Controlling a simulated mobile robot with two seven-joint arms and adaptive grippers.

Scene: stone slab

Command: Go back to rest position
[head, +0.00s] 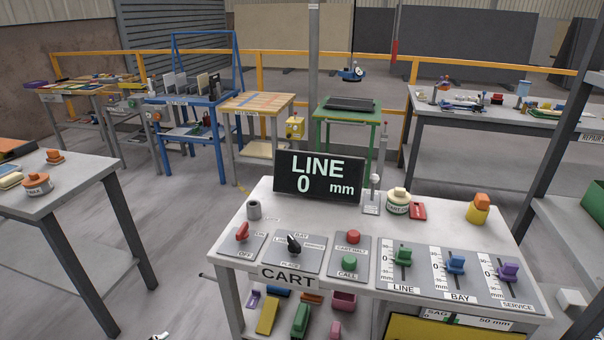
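Neither of my grippers shows clearly in the head view. A small pale and dark bit (160,336) pokes in at the bottom edge, too little to identify. In front stands a grey control table (340,215) marked CART. Its display (318,175) reads LINE 0 mm. It carries a red switch (242,231), a black rotary knob (294,243), a red button (353,236) and a green button (349,262). On the right are a green slider (403,255), a blue slider (456,264) and a purple slider (508,272).
A grey table (60,195) stands at the left. Behind are a blue bench (190,98), a wooden-topped table (257,103), a green table (348,114) and a long workbench (480,115). A shelf post (565,150) rises at the right. Floor (190,240) is free between the left table and the console.

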